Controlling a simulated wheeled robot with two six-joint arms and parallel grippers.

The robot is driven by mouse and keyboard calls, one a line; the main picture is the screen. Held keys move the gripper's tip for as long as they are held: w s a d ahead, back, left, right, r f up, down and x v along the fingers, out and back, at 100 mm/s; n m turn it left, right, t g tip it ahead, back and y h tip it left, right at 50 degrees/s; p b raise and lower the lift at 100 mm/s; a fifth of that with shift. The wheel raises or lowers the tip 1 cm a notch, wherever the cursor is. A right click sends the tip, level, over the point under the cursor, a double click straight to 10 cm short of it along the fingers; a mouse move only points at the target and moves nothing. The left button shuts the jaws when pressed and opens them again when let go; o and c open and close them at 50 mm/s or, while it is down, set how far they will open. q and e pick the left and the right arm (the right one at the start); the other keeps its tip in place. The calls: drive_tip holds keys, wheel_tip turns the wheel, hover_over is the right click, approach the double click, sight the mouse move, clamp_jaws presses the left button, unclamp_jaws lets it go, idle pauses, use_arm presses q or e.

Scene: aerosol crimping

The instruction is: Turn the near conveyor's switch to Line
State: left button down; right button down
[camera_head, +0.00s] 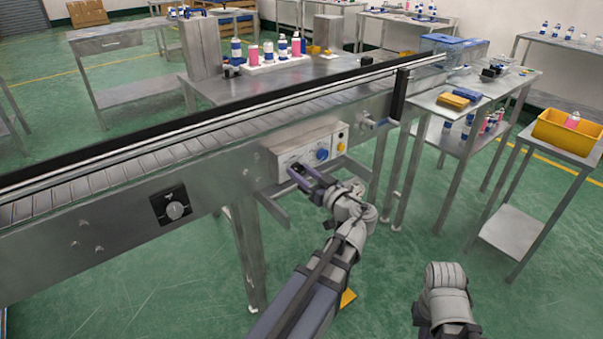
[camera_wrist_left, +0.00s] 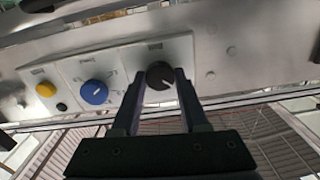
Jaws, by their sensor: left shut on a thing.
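The near conveyor (camera_head: 120,205) runs diagonally across the head view. A light control box (camera_head: 310,147) is on its front side, with a blue dial (camera_head: 321,154) and a yellow button (camera_head: 340,147). My left gripper (camera_head: 296,172) reaches the left part of this box. In the left wrist view, its two fingers (camera_wrist_left: 158,78) are closed on a round black switch knob (camera_wrist_left: 160,75) with a pale pointer mark. The gripper hides this knob in the head view. The labels are too small to read. My right arm shows at lower right, but its gripper does not.
A black plate with a grey dial (camera_head: 175,211) sits further left on the conveyor side. In the left wrist view, the blue dial (camera_wrist_left: 95,92) and yellow button (camera_wrist_left: 46,90) are clear of the fingers. A side table holds a yellow bin (camera_head: 568,133) at right.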

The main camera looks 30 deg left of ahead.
use_arm(q)
drive_tip(key=m, duration=0.5)
drive_tip(key=shift+m, duration=2.1)
drive_tip(key=shift+c, duration=2.1)
unclamp_jaws()
drive_tip(key=shift+d, duration=0.1)
drive_tip(key=v, duration=0.7)
drive_tip(key=shift+d, duration=0.35)
drive_tip(key=shift+s, duration=0.15)
